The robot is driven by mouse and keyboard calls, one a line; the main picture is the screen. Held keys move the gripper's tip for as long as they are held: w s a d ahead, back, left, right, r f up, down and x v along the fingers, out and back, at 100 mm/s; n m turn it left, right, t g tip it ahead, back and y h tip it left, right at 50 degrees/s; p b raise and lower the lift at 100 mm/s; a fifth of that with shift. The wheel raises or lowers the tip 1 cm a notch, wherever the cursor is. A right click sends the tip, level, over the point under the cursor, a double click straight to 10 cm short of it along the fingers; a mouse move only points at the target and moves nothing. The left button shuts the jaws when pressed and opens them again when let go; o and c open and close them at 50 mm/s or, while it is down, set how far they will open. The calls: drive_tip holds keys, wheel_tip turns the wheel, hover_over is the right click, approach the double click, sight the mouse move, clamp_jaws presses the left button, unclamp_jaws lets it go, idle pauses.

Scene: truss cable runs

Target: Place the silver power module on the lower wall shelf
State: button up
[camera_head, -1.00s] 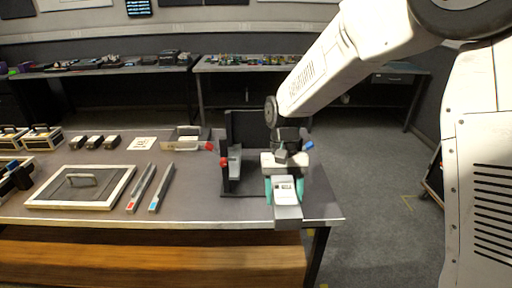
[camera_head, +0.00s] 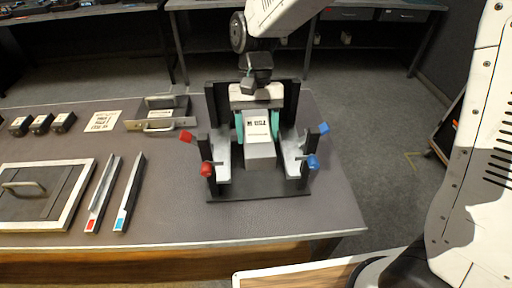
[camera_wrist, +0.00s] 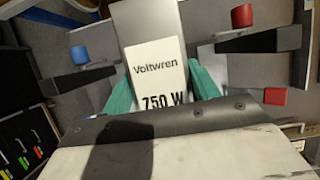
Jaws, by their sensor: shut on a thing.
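The silver power module (camera_head: 260,152), a grey box with a white label, is held in my gripper (camera_head: 257,124), whose teal fingers are shut on its sides. The wrist view shows the module (camera_wrist: 150,22) with the label "Voltwren 750 W" between the teal fingers (camera_wrist: 162,85). In the head view it is between two upright grey brackets of a black stand (camera_head: 245,190). I cannot tell whether it touches the stand. The stand has red knobs (camera_head: 206,169) on the left and blue knobs (camera_head: 313,162) on the right. No wall shelf can be made out.
On the grey table (camera_head: 180,215) lie two metal channels (camera_head: 130,190), a framed panel with a handle (camera_head: 40,195), several small black boxes (camera_head: 40,124), a printed card (camera_head: 102,121) and a handled metal tray (camera_head: 160,122). Benches stand behind.

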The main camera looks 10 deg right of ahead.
sight(257, 118)
wheel_tip(257, 118, down, 8)
drive_tip(key=shift+d, duration=0.15)
idle(0.3)
drive_tip(key=shift+f, duration=0.35)
drive_tip(key=shift+f, duration=0.3)
drive_tip(key=o, duration=1.4)
drive_tip(key=shift+r, duration=0.1)
drive_tip(key=v, duration=1.3)
drive_tip(key=shift+s+r, duration=0.1)
drive_tip(key=shift+s, duration=0.15)
